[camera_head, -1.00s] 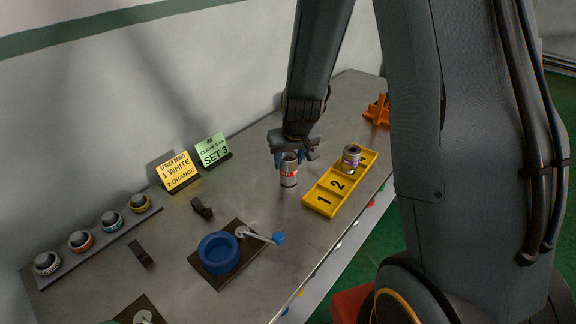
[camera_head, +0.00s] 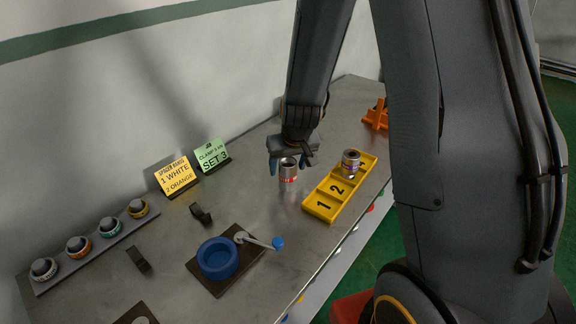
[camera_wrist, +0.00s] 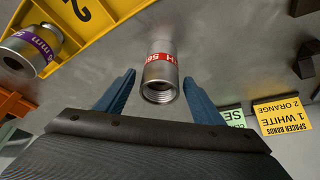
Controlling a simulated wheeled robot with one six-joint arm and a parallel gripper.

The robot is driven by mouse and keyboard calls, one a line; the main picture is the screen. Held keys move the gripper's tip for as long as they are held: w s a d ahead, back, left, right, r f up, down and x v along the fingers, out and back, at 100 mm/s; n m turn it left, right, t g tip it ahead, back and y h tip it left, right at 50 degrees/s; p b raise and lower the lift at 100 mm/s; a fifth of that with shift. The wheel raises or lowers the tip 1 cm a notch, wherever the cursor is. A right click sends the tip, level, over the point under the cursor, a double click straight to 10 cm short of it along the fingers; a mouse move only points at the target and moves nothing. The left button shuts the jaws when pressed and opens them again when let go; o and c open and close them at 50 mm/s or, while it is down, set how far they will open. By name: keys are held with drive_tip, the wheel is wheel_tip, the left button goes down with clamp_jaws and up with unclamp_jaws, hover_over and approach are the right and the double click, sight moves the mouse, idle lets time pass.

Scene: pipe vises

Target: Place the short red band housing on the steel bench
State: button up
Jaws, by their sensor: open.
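The short red band housing (camera_head: 288,172) is a silver metal cylinder with a red label band. It stands upright on the steel bench (camera_head: 262,206), left of the yellow tray. In the wrist view the housing (camera_wrist: 160,72) lies between and just beyond my two blue fingertips, with a gap on each side. My gripper (camera_head: 290,167) is open and empty around the housing's upper part, and its fingers (camera_wrist: 158,92) touch nothing that I can see. The far finger is partly hidden in the head view.
A yellow numbered tray (camera_head: 322,207) holds a purple-banded housing (camera_head: 351,162). A blue vise (camera_head: 217,258) with a lever is at the front. Several ringed parts sit on a rack (camera_head: 97,254) at left. Two sign cards (camera_head: 176,174) stand behind. An orange object (camera_head: 377,115) is at the far end.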

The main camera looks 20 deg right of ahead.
drive_tip(key=p+v, duration=1)
drive_tip(key=v, duration=0.2)
drive_tip(key=s+r+g, duration=0.1)
drive_tip(key=s+r, duration=0.3)
drive_tip(key=s, duration=0.3)
drive_tip(key=s+r, duration=0.5)
drive_tip(key=s, duration=0.3)
drive_tip(key=shift+d+r+g, duration=0.15)
drive_tip(key=shift+r+g, duration=0.15)
drive_tip(key=shift+g, duration=0.1)
drive_tip(key=shift+s, duration=0.1)
wheel_tip(320, 180, down, 10)
drive_tip(key=g+b, duration=0.1)
drive_tip(key=b, duration=0.8)
drive_tip(key=shift+f, duration=0.15)
